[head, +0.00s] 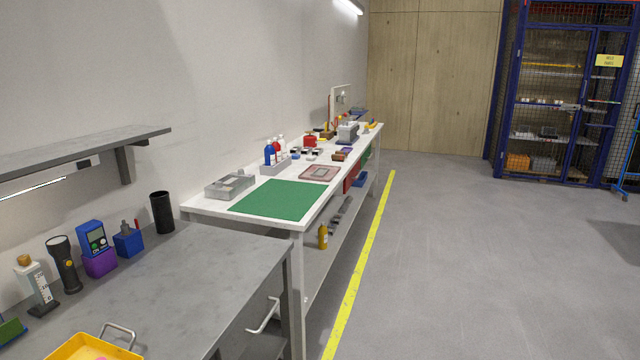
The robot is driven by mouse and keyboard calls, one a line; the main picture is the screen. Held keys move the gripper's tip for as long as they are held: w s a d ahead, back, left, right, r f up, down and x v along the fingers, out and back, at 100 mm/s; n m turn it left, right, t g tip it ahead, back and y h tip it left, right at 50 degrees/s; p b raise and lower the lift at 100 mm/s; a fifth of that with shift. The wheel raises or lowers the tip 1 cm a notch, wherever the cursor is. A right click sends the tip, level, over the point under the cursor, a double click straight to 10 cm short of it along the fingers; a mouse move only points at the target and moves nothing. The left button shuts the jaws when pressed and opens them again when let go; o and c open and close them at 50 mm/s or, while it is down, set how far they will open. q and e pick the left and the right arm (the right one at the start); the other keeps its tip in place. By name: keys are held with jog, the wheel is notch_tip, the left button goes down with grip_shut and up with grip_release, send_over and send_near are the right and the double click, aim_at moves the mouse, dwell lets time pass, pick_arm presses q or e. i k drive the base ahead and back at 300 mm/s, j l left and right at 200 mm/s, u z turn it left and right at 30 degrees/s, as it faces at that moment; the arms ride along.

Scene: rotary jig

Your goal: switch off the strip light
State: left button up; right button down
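A thin strip light (32,188) glows white under the grey wall shelf (80,148) at the left edge; its left end is cut off by the frame. A small dark box (84,163) sits just under the shelf, right of the strip's end; whether it is a switch is too small to tell. Another bright tube lamp (350,6) shows high on the wall at the top. Neither of my grippers is in view.
The grey bench (190,275) under the shelf holds a flashlight (64,264), a blue meter (92,238), a black cup (162,212) and a yellow tray (92,347). A white bench (205,208) with a green mat (280,200) stands beyond. The floor (450,270) at right is clear.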

aim_at(85, 163)
jog(key=k+j+u, duration=0.1)
jog(key=u, duration=0.35)
jog(key=k+j+u, duration=0.2)
jog(key=u, duration=0.3)
jog(key=k+j+u, duration=0.15)
jog(key=u, duration=0.3)
jog(key=i+z, duration=0.25)
jog(key=i+j+z, duration=0.1)
jog(key=i+z, duration=0.15)
jog(key=i, duration=0.05)
